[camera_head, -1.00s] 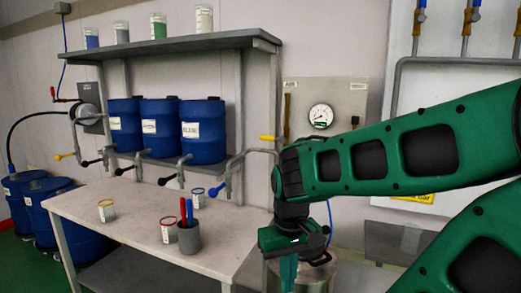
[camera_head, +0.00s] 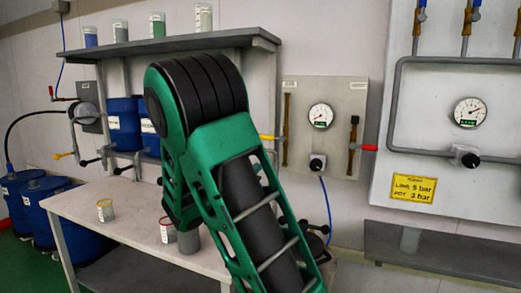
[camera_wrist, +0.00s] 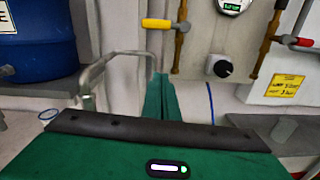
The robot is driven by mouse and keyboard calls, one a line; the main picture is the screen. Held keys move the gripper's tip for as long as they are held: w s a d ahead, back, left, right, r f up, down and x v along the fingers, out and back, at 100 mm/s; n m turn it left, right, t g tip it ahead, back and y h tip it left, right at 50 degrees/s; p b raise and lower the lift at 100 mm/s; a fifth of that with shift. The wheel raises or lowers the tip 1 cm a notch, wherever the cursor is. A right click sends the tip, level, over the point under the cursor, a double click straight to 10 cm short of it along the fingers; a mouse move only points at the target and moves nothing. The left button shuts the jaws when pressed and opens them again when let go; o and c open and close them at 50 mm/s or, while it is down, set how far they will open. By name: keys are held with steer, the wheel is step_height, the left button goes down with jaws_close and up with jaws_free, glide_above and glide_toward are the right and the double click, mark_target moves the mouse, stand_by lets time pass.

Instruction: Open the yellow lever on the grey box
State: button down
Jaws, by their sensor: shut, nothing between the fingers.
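The grey box (camera_head: 341,92) is a flat panel on the back wall with a round gauge (camera_head: 320,116) and a black knob (camera_head: 317,163). The yellow lever (camera_head: 267,137) sticks out to the left from the brass pipe at its left side. In the wrist view the yellow lever (camera_wrist: 158,23) lies level, above my gripper's fingertips. My gripper (camera_wrist: 160,80) is shut and empty, its green fingers together below the lever and apart from it. In the head view my arm hides the gripper.
A red lever (camera_head: 368,148) sits on the panel's right pipe. A bent grey spout (camera_wrist: 100,72) is left of my fingers, near a blue drum (camera_wrist: 38,40). Below is a pale bench (camera_head: 95,207) with small cups. A larger gauge board (camera_head: 470,60) is at right.

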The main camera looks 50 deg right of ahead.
mark_target(271, 138)
steer(key=shift+w+a+r+n+t, duration=0.4)
steer(key=shift+w+r+n, duration=0.1)
steer(key=shift+w+n, duration=0.1)
steer(key=shift+d, duration=0.1)
steer(key=w+d+r, duration=0.4)
steer(key=d, duration=0.5)
steer(key=shift+d+r, duration=0.2)
steer(key=shift+d, duration=0.2)
